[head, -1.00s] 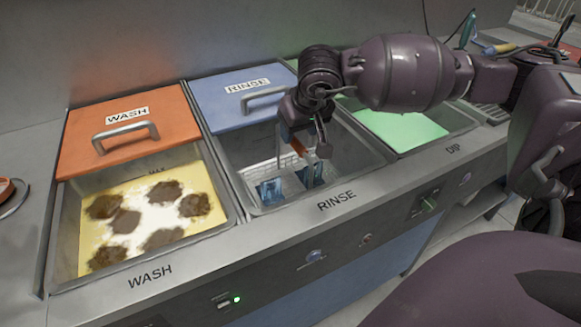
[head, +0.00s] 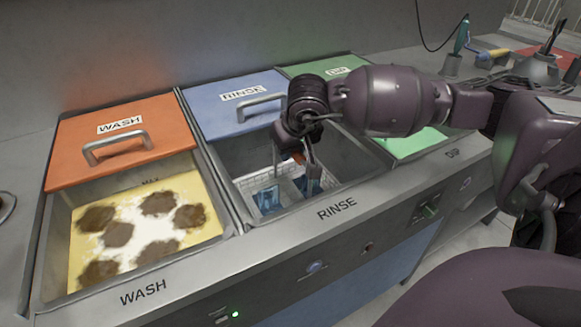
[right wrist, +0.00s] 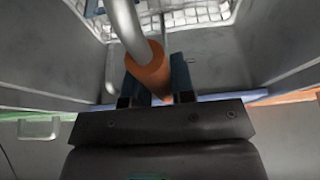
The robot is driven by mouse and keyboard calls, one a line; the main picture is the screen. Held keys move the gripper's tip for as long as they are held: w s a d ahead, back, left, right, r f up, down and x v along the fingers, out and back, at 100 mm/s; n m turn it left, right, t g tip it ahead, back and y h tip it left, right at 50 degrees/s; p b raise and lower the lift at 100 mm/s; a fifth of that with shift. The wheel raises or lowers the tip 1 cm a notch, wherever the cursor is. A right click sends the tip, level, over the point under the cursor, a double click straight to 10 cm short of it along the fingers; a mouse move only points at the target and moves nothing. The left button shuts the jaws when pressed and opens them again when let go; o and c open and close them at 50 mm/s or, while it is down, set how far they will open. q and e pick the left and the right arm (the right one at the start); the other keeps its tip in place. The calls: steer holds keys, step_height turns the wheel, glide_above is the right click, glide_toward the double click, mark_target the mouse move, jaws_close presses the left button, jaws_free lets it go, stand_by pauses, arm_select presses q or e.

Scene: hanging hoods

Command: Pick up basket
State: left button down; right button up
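A white wire basket (head: 264,182) sits inside the rinse basin, with blue items (head: 269,199) in it. Its mesh also shows at the top of the right wrist view (right wrist: 197,16). A grey handle rod with an orange grip (right wrist: 150,68) rises from it. My right gripper (head: 307,160) reaches down into the basin over the basket. In the right wrist view its two fingers stand close on either side of the orange grip and look shut on it. The arm hides part of the basket. I cannot tell whether the basket touches the basin floor. My left gripper is not in view.
The wash basin (head: 52,250) at left holds yellowish liquid with brown patches. Its orange lid (head: 75,155) and the blue rinse lid (head: 215,122) lie at the back. The green dip basin (head: 425,141) is at right. Metal counter edges surround the basins.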

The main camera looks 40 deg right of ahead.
jaws_close()
steer(key=shift+r, duration=0.2)
